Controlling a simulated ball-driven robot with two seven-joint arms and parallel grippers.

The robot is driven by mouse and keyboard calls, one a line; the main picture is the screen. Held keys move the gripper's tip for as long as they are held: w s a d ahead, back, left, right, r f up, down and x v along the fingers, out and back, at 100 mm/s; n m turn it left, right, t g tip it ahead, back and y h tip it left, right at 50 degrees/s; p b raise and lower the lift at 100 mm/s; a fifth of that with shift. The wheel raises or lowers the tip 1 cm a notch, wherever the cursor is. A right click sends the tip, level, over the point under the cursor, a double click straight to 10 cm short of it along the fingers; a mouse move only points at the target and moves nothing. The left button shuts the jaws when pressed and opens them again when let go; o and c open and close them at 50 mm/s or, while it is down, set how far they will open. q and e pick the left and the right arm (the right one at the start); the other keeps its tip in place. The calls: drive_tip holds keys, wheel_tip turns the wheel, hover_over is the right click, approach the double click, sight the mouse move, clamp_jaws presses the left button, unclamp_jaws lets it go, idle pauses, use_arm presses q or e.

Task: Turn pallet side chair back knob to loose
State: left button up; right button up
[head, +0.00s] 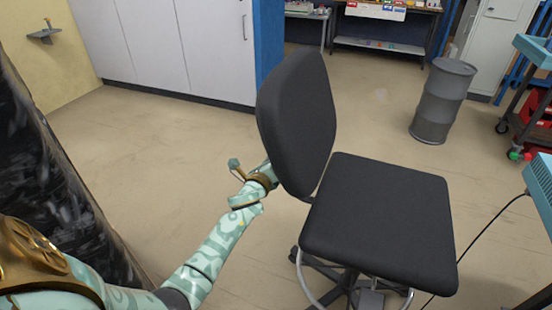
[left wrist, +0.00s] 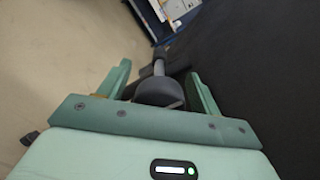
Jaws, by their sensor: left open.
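The black chair has an upright back (head: 297,120) and a square seat (head: 380,222) in the head view. My left arm reaches to the left edge of the back, and the back hides my fingertips there. In the left wrist view my left gripper (left wrist: 158,70) is open. A dark grey round knob (left wrist: 158,92) with a short stem sits between its two fingers, close to the palm. The chair back (left wrist: 270,80) fills the right side of that view. I cannot tell whether the fingers touch the knob. My right gripper is not in view.
A grey metal drum (head: 442,100) stands at the back right. White cabinets (head: 170,45) line the back wall. A teal cart (head: 540,185) and a dark cable (head: 485,235) are at the right. The floor left of the chair is clear.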

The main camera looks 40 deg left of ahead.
use_arm(q)
drive_tip(key=c, duration=1)
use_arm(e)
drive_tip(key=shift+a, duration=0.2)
